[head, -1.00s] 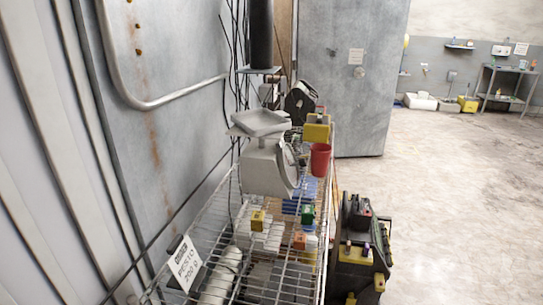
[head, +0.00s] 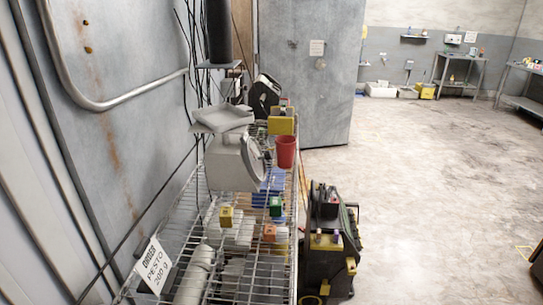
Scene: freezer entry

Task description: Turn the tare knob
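A grey kitchen scale (head: 232,163) stands upright on a wire shelf in the head view. Its flat weighing pan (head: 222,118) is on top and looks empty. The round dial (head: 254,160) faces right and shows at a steep angle. I cannot make out the tare knob; it is too small or hidden from this side. Neither of my grippers is in view, and nothing of mine is seen touching the scale.
The wire shelf (head: 205,222) also holds a red cup (head: 286,152), a yellow box (head: 281,125) and small coloured blocks. A pesto sign (head: 153,266) hangs in front. A black and yellow machine (head: 330,240) stands right of the shelf. Open floor (head: 430,190) lies further right.

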